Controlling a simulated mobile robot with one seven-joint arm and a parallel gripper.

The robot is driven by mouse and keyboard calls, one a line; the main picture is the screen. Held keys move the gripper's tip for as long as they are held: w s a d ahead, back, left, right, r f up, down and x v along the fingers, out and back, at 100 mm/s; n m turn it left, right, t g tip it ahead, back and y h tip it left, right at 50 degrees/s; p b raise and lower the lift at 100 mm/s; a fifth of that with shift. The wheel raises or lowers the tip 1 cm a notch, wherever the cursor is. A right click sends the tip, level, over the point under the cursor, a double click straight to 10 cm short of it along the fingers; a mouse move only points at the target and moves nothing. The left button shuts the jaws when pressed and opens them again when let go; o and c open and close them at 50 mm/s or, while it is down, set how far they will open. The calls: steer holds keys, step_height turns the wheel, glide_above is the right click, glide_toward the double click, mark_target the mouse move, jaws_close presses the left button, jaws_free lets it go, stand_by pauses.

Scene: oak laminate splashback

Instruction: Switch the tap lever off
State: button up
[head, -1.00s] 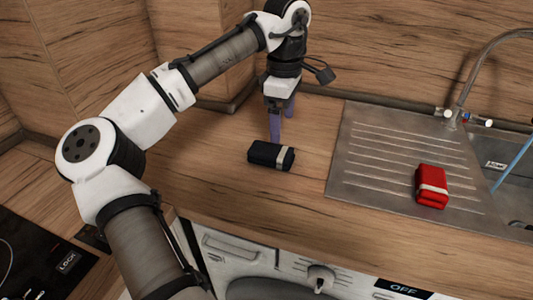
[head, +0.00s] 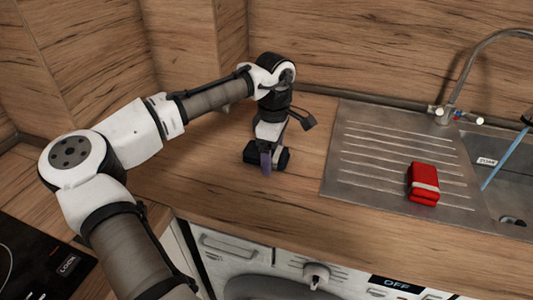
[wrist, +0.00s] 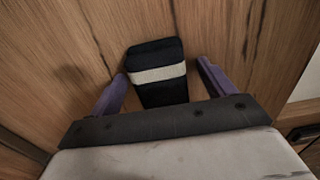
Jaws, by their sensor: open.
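The tap (head: 445,115) stands at the back of the steel sink unit, its curved spout leaving the picture at the upper right. Small levers show at its base, one on the left (head: 434,111) and one on the right (head: 472,119) with a pale end. A thin blue streak (head: 505,160), seemingly water, slants down into the basin from a dark end at the right edge. My gripper (head: 267,165) is far left of the tap, low over the counter. In the wrist view its open purple fingers (wrist: 162,88) stand either side of a black pouch (wrist: 156,92) with a pale band.
A red pouch (head: 424,184) with a pale band lies on the ribbed drainer (head: 365,170). Bare wooden counter (head: 305,130) lies between my gripper and the drainer. The oak splashback (head: 380,50) closes the back. A washing machine (head: 260,262) is below the counter.

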steer(key=c, duration=1.1)
steer(key=shift+c, duration=0.2)
